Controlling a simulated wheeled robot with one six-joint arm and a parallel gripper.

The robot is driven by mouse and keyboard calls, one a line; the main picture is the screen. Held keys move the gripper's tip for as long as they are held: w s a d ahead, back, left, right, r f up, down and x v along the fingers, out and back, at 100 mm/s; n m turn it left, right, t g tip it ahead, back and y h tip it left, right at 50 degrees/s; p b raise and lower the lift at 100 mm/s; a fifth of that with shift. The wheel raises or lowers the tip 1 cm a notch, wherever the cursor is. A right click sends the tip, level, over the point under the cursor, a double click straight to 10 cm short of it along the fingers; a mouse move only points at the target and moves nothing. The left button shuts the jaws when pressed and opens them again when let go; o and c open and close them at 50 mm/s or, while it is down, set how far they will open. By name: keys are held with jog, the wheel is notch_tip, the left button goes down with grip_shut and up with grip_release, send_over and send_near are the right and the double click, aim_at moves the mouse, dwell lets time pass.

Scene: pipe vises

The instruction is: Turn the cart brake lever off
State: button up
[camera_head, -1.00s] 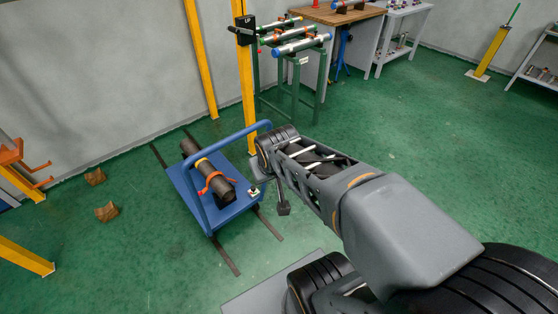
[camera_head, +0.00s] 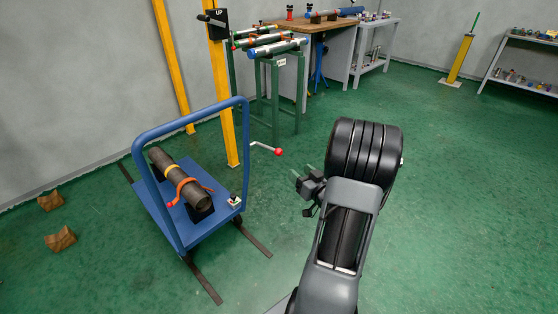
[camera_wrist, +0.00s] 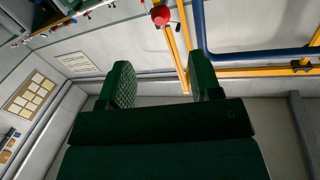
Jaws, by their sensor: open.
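The blue cart (camera_head: 212,228) stands left of centre in the head view, its tall push handle (camera_head: 150,133) on the near side. A small pale block with a dark top and a red spot (camera_head: 235,201) sits at the deck's right corner, perhaps the brake lever; its setting is too small to tell. My gripper (camera_head: 302,171) is right of the cart, apart from it, open and empty. In the wrist view, my gripper's two green fingers (camera_wrist: 160,78) are spread apart, with the blue handle (camera_wrist: 202,38) beyond them at upper right.
A dark pipe (camera_head: 178,178) lies on the cart under an orange strap. A pipe rack (camera_head: 272,85) stands behind.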

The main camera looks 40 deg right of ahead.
aim_at(281, 154)
jog(key=w, duration=0.4)
jog(key=w+b, duration=0.1)
jog(key=w, duration=0.4)
jog(key=w+b, duration=0.1)
jog(key=w, duration=0.3)
jog(key=shift+w+d, duration=0.2)
jog(key=shift+d, duration=0.15)
jog(key=shift+c, duration=0.4)
grip_shut()
